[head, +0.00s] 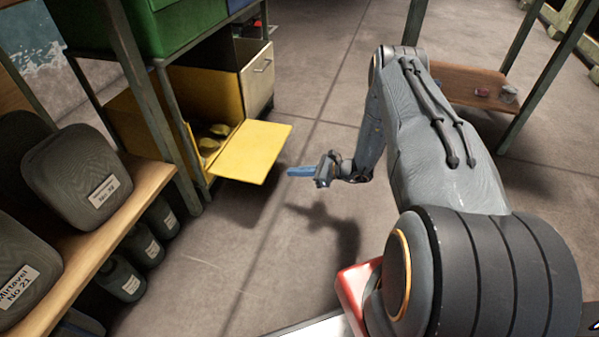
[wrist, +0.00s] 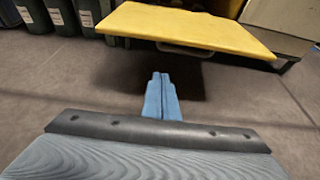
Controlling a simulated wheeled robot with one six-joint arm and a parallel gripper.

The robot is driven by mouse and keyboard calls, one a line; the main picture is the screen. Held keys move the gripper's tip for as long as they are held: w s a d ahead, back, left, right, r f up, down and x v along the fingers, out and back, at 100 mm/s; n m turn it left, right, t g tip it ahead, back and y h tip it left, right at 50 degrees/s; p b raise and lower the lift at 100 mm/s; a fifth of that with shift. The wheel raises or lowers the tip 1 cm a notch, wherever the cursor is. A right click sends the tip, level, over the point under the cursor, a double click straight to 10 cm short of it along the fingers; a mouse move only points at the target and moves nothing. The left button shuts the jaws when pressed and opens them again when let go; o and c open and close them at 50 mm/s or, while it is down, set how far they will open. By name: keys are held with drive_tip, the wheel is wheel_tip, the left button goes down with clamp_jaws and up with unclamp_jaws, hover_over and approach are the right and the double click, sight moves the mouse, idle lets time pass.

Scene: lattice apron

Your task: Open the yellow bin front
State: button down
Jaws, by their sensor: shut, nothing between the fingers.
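The yellow bin (head: 207,91) sits low in the shelf rack at the left of the head view. Its yellow front (head: 252,152) is swung down and sticks out roughly level. Some yellowish things lie inside the bin, too small to tell what they are. My gripper (head: 291,172) is shut and empty, just right of the front's outer edge and apart from it. In the wrist view the yellow front (wrist: 190,27) is ahead of my gripper (wrist: 160,77), with a handle (wrist: 185,49) on its lower side.
A green bin (head: 165,25) is above the yellow one, and a pale drawer (head: 258,75) is beside it. A wooden shelf (head: 110,215) at the left holds dark containers (head: 85,175). A rack with a brown shelf (head: 460,84) stands at the right. The middle floor is clear.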

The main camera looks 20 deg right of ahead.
drive_tip(key=shift+w+a+r+b, duration=0.3)
drive_tip(key=shift+w+a+b, duration=0.2)
drive_tip(key=shift+a, duration=0.25)
drive_tip(key=shift+w+a+r+b, duration=0.35)
drive_tip(key=shift+w+a, duration=0.25)
drive_tip(key=shift+a, duration=0.2)
drive_tip(key=shift+w+a+r+b, duration=0.3)
drive_tip(key=shift+w+a+b, duration=0.2)
drive_tip(key=shift+a, duration=0.25)
